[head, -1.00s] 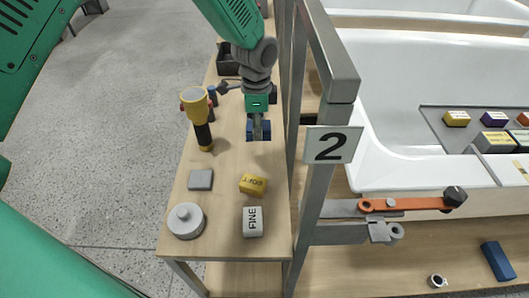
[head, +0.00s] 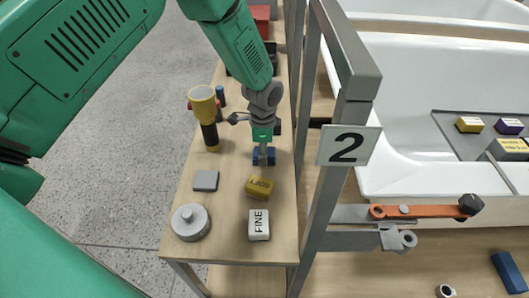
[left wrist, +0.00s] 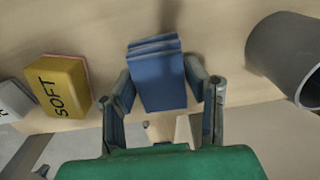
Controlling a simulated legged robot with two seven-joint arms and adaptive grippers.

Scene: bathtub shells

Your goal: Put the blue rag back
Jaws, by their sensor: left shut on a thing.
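The blue rag (head: 257,158) is a folded block on or just above the narrow wooden bench (head: 228,233). In the left wrist view the rag (left wrist: 160,82) sits between the two fingers, with its folded layers at the far end. My left gripper (head: 264,156) reaches down from above and is shut on the rag. I cannot tell whether the rag touches the bench. My right gripper is not in view.
A yellow SOFT block (head: 260,187) and a white FINE block (head: 259,225) lie nearer on the bench. A grey pad (head: 206,181), a round grey weight (head: 190,222) and a yellow-black torch (head: 206,115) stand left. A grey frame post (head: 322,215) borders the bench's right side.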

